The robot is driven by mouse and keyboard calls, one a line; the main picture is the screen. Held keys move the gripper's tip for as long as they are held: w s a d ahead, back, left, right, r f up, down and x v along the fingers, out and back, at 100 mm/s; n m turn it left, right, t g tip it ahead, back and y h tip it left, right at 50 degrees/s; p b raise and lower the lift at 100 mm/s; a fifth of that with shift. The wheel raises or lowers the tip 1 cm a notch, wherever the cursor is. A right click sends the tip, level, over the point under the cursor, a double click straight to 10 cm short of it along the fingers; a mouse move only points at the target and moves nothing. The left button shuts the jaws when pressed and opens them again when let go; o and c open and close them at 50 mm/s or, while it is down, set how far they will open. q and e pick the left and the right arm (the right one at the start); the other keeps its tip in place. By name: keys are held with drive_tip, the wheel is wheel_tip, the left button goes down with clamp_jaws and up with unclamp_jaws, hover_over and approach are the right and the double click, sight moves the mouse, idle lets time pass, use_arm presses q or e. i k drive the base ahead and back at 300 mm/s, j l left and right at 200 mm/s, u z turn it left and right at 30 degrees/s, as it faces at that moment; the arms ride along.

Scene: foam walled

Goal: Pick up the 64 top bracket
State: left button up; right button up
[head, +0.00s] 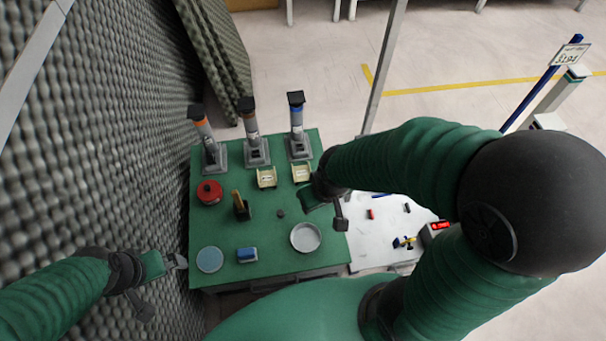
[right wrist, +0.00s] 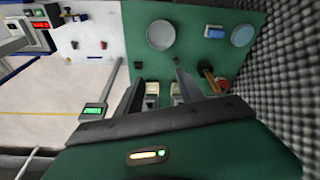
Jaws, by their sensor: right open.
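Two small cream pieces that look like brackets, a left one (head: 266,178) and a right one (head: 300,173), sit on the green table in front of the grey stands. Their markings are too small to read, so I cannot tell which is the 64 top bracket. My right gripper (head: 328,207) is open and empty, just right of the right piece over the table's right side. In the right wrist view its fingers (right wrist: 157,75) are spread, and cream pieces (right wrist: 151,88) show beyond them. My left gripper (head: 172,263) is off the table's left edge; its jaw state is unclear.
Three grey stands (head: 256,150) with coloured tops line the table's back. A red pot (head: 209,192), a black holder (head: 241,208), a blue disc (head: 210,259), a blue block (head: 247,255) and a round dish (head: 305,237) stand nearer. A foam wall (head: 90,130) is left.

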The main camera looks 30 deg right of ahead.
sight(300, 173)
drive_tip(key=k+l+u, duration=0.25)
drive_tip(key=l+u, duration=0.15)
drive_tip(key=k+l+u, duration=0.8)
drive_tip(key=i, duration=0.55)
